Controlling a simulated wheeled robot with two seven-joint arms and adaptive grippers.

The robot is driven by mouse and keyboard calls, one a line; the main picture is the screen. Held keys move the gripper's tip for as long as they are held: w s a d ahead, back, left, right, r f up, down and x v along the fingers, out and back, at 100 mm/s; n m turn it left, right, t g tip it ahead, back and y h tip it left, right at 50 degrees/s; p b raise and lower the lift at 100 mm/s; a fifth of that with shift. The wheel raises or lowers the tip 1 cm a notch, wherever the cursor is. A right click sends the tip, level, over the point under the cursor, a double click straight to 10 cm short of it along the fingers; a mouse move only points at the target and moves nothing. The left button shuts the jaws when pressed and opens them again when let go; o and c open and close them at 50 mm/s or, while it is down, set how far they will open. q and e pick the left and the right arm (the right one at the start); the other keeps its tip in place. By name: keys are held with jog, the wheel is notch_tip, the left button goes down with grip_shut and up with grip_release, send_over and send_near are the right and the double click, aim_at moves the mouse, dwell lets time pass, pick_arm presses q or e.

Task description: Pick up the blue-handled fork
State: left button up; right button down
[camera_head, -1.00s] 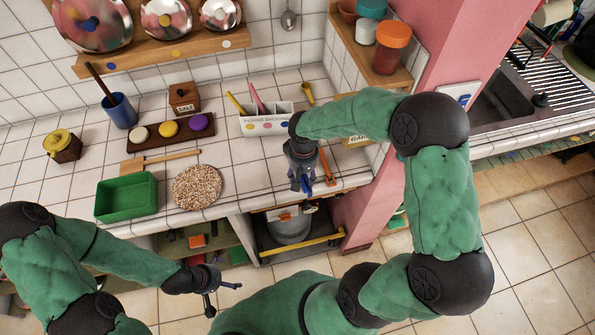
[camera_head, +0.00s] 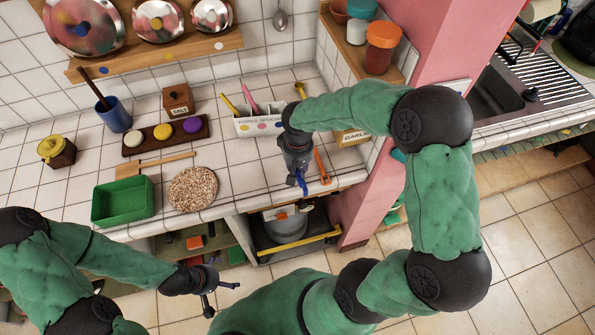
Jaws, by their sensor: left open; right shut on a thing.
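My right gripper (camera_head: 298,176) is over the front of the tiled counter, pointing down. It is shut on the blue-handled fork (camera_head: 303,186), of which only a small blue part shows at the fingers. The rest of the fork is hidden by the gripper, and I cannot tell how far it is above the tiles. My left gripper (camera_head: 219,285) is open and empty, low in front of the counter, well apart from the fork.
An orange-handled utensil (camera_head: 321,166) lies just right of my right gripper. A white utensil holder (camera_head: 258,124) stands behind it, with a garlic box (camera_head: 353,137) to the right. A speckled round mat (camera_head: 193,189) and green tray (camera_head: 123,201) are left. A pink pillar (camera_head: 374,195) borders the right.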

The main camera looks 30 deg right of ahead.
jog(key=s+a+r+p, duration=0.1)
jog(key=s+a+r, duration=0.1)
jog(key=s+r, duration=0.3)
jog(key=s+a+r+p, duration=0.1)
jog(key=s+a+r, duration=0.2)
jog(key=s, duration=0.4)
jog(key=shift+s+a+r+p, duration=0.35)
jog(key=shift+s+r, duration=0.05)
jog(key=shift+r, duration=0.45)
jog(key=shift+w+f, duration=0.1)
